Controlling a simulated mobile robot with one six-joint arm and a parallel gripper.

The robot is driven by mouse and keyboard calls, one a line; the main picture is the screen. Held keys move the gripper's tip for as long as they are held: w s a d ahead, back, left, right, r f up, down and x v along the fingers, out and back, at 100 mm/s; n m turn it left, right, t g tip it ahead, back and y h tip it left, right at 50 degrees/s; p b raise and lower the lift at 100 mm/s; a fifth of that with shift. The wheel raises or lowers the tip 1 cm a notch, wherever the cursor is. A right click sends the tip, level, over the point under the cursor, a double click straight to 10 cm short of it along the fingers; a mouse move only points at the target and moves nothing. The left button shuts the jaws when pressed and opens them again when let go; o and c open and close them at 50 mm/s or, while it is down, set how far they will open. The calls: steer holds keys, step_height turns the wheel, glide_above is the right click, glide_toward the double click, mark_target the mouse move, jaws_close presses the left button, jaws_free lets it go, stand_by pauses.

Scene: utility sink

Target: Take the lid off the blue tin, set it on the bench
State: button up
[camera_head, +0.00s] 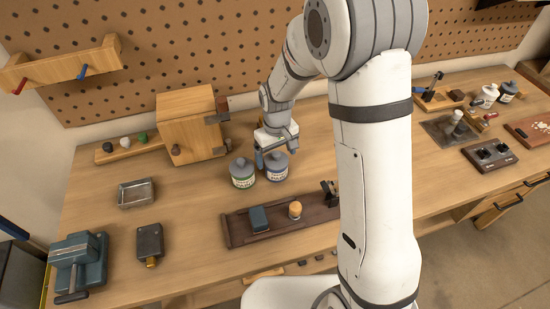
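The blue tin (277,173) stands upright on the bench, a blue-grey jar shape with a pale label. Its grey lid (276,159) is on top. My gripper (277,156) is over the tin from behind, its fingers spread apart, one at the left side of the lid and one at the upper right. The fingers look wider apart than the lid, and I cannot tell whether either touches it. The gripper partly hides the back of the lid. A similar tin with a green label (242,175) and grey lid stands close on the left.
The wooden bench (195,235) has free room left of the tins. A wooden cabinet (190,125) stands behind left, a metal tray (136,193) further left. A dark wooden rack (278,220) with a blue block and an orange-topped piece lies in front. A vise (77,263) is front left.

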steer(key=c, duration=1)
steer(key=shift+o, duration=0.2)
